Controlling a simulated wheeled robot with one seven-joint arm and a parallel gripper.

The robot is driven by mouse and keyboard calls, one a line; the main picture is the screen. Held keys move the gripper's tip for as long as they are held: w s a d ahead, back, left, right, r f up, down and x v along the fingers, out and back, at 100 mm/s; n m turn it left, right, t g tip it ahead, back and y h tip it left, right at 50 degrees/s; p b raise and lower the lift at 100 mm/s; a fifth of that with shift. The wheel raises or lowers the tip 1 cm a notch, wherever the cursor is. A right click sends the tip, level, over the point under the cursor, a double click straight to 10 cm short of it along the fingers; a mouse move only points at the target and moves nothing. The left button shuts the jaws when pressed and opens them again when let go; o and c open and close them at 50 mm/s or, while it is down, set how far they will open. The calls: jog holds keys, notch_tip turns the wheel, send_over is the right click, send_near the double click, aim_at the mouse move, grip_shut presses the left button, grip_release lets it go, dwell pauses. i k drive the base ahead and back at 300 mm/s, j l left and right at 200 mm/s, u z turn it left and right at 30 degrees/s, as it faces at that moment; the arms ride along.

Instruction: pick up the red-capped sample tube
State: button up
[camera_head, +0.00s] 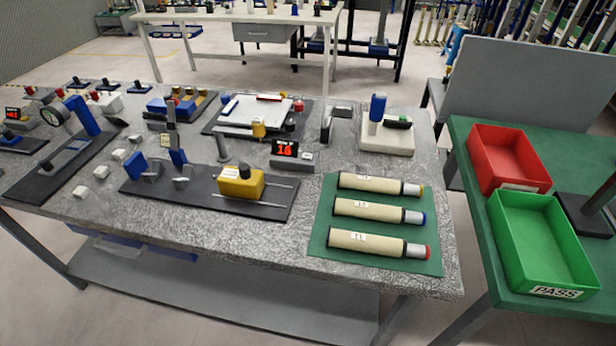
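The red-capped sample tube (372,244) lies on its side on a green mat (400,266) at the front right of the grey table. It is cream with a white label, a black band and a silver end with a red cap (428,252) pointing right. It is the nearest of three parallel tubes. Behind it lie a blue-capped tube (375,211) and a yellow-capped tube (375,184), apart from it. My gripper is not in view.
A black fixture with a yellow block (240,184) stands left of the mat. A digital display (288,151) and a white block with a blue-handled tool (378,108) stand behind. Right, across a gap, a green table holds red (508,158) and green (540,240) bins.

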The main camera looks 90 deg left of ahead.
aim_at(336, 237)
jog(key=u, duration=1.65)
